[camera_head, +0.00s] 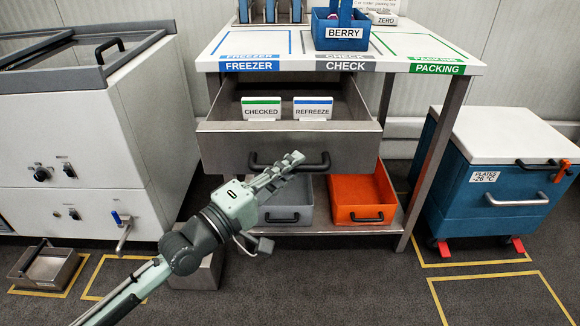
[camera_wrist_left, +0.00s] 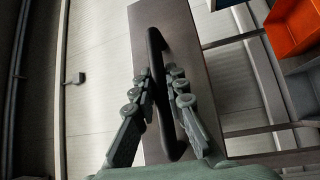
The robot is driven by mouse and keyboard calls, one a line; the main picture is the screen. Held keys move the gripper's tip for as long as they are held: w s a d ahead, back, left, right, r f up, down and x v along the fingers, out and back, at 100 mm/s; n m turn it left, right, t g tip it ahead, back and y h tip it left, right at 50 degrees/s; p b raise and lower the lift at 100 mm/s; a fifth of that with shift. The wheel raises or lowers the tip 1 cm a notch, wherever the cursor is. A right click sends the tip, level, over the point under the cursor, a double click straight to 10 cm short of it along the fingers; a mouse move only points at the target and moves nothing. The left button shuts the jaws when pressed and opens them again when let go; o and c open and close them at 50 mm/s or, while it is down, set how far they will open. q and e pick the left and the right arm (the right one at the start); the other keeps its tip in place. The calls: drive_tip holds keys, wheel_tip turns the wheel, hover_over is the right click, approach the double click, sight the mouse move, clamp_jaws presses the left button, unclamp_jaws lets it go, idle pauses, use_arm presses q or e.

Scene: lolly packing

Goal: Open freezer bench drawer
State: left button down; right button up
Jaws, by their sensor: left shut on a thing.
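The bench drawer (camera_head: 225,145) has a grey metal front and stands pulled out from under the white bench top in the head view. Two cards stand inside it, CHECKED (camera_head: 261,108) and REFREEZE (camera_head: 313,108). Its black bar handle (camera_head: 262,165) runs across the front. My left gripper (camera_head: 296,160) is at the handle's middle, shut on it. In the left wrist view, the fingers (camera_wrist_left: 161,75) lie on both sides of the black handle (camera_wrist_left: 156,42), before the drawer front (camera_wrist_left: 190,50). My right gripper is in neither view.
A grey bin (camera_head: 285,214) and an orange bin (camera_head: 362,192) sit on the low shelf beneath. The bench top (camera_head: 300,43) carries a blue BERRY basket (camera_head: 340,30). A blue cooler (camera_head: 500,180) stands right and a white machine (camera_head: 80,140) left.

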use_arm(q)
drive_tip(key=c, duration=1.5)
unclamp_jaws()
drive_tip(key=shift+c, duration=0.2)
drive_tip(key=v, duration=1.2)
drive_tip(key=shift+s+d+f, duration=0.1)
drive_tip(key=a+f+m+g+y, duration=0.2)
drive_tip(key=f+m+y, duration=0.15)
drive_tip(key=f, duration=0.65)
drive_tip(key=a+f+m+g+y, duration=0.1)
drive_tip(key=a+f+m+y, duration=0.3)
drive_tip(key=f, duration=0.6)
drive_tip(key=s+a+f+m+g+y, duration=0.1)
drive_tip(key=s+a+f+g+y, duration=0.6)
drive_tip(key=s+a+f, duration=0.5)
drive_tip(key=s+f+y, duration=0.1)
drive_tip(key=s+f, duration=0.2)
drive_tip(key=f, duration=0.1)
drive_tip(key=shift+s+a+f, duration=0.2)
drive_tip(key=shift+a+f, duration=0.05)
drive_tip(key=shift+a, duration=0.15)
